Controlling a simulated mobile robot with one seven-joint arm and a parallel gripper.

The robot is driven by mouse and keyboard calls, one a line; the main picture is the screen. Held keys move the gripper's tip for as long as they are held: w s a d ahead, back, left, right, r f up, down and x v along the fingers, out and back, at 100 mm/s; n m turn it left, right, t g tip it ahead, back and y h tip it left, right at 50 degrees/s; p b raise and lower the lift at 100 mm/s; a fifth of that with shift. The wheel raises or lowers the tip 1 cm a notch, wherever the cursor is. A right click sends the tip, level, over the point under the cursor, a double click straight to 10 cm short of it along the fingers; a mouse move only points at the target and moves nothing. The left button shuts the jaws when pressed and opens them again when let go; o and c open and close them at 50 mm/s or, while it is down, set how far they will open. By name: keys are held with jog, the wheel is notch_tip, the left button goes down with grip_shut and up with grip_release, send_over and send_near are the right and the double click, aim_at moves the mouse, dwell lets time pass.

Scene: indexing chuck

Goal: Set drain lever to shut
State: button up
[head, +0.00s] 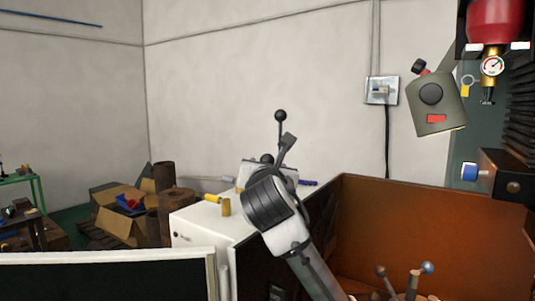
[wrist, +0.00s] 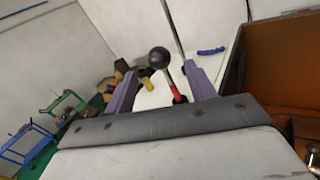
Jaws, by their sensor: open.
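A lever with a black ball knob (wrist: 159,57) and a red lower section stands between the two fingers of my gripper (wrist: 161,72) in the wrist view. The fingers are apart, one on each side of it, and contact cannot be made out. In the head view a black-knobbed lever (head: 280,116) rises upright behind my gripper (head: 279,150), above the white cabinet (head: 193,229). No label shows, so I cannot tell whether this is the drain lever. The lever's base is partly hidden by my arm and gripper.
A brown open-topped enclosure (head: 400,215) stands to the right, with two ball-ended levers (head: 381,271) (head: 427,268) low inside. A yellow cylinder (head: 226,207) sits on the cabinet. Cardboard boxes (head: 122,222) stand at left.

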aim_at(267, 158)
jog(key=w+p, duration=0.3)
jog(key=w, duration=0.6)
jog(key=shift+w+a, duration=0.1)
jog(key=shift+w, duration=0.05)
